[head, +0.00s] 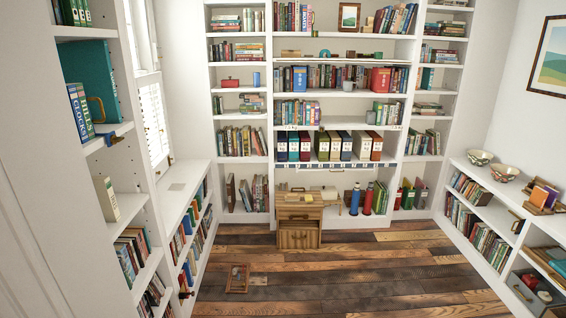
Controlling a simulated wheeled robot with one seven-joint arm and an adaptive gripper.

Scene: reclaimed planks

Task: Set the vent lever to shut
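I cannot make out with certainty which thing is the vent lever. A small blue fitting with a dark stem (109,139) sticks out from the edge of the left shelf. A small red and dark fitting (185,293) sits low on the front edge of the left shelving. A pale flat rectangle (177,186), perhaps a vent plate, lies on the white ledge under the shuttered window (154,123). No lever position can be read at this size. My gripper is not in view.
White bookcases line the left, back and right walls. A small wooden cabinet (299,238) stands before the back shelves, with blue and red cylinders (367,200) to its right. A wooden frame-like box (237,278) lies on the plank floor (370,275). The floor's middle is mostly clear.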

